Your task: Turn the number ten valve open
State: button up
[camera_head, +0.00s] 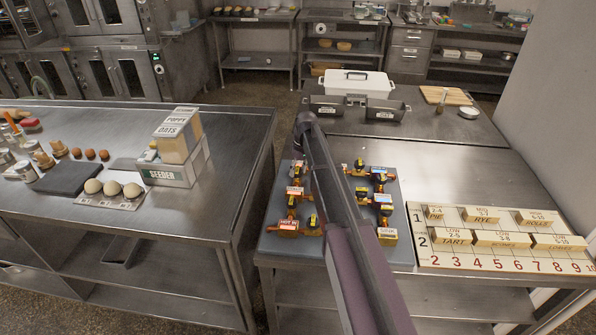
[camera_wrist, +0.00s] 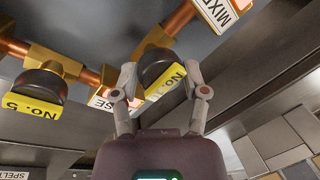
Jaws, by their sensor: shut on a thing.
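In the wrist view my gripper (camera_wrist: 162,80) has its two fingers on either side of a black valve handle (camera_wrist: 155,62) with a yellow label, and is shut on it. The label starts with "NO."; its number is not legible to me. A second black handle marked No. 5 (camera_wrist: 40,88) sits to the left on the same copper and brass piping (camera_wrist: 88,76). In the head view several valves stand on a grey board (camera_head: 275,242). My arm crosses the board and hides its middle; the gripper cannot be made out there.
A board with numbers and cream blocks (camera_head: 470,263) lies right of the valves. Dark tins (camera_head: 383,109) and a white lidded box (camera_head: 355,82) stand behind. The left table (camera_head: 235,135) holds the seeder box (camera_head: 172,174). Bare steel (camera_head: 455,165) lies behind the numbered board.

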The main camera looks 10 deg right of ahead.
jog(key=o, duration=1.1)
jog(key=shift+o, duration=0.2)
jog(key=shift+m, duration=0.3)
